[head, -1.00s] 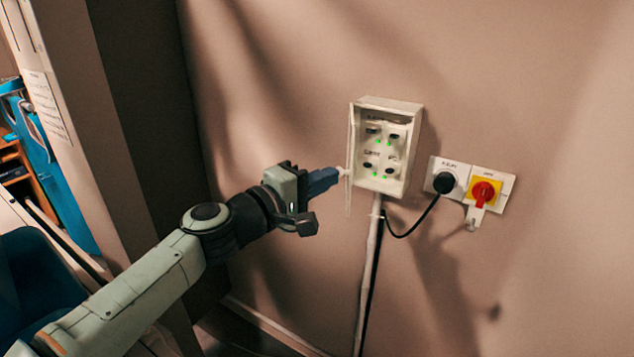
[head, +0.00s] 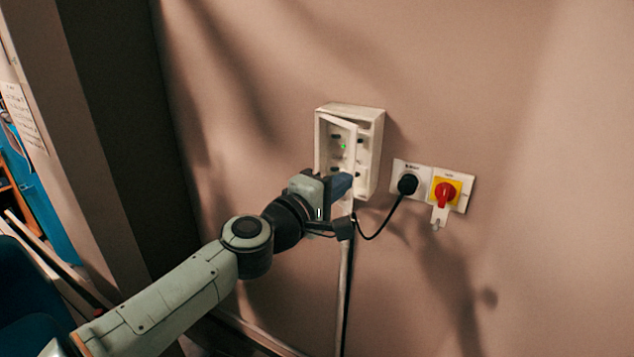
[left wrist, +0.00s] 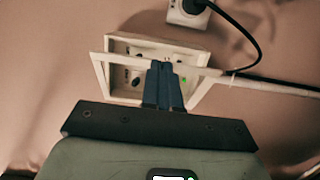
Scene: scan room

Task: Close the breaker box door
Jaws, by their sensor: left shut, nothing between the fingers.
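The white breaker box (head: 376,155) is fixed to the wall in the middle of the head view, with dark switches and a green light inside. Its white-framed door (head: 354,136) is hinged on the left and stands partly open, angled across the front; its middle appears see-through. My left gripper (head: 345,184) is shut and empty, with its blue fingers at the lower part of the door. In the left wrist view the fingertips (left wrist: 163,66) meet the door frame (left wrist: 125,60); whether they touch it I cannot tell exactly. My right gripper is out of view.
Right of the box are a socket with a black plug (head: 407,184) and a red and yellow rotary switch (head: 445,194). A black cable (head: 376,231) loops below the box beside a white conduit (head: 344,275). The wall farther right is clear.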

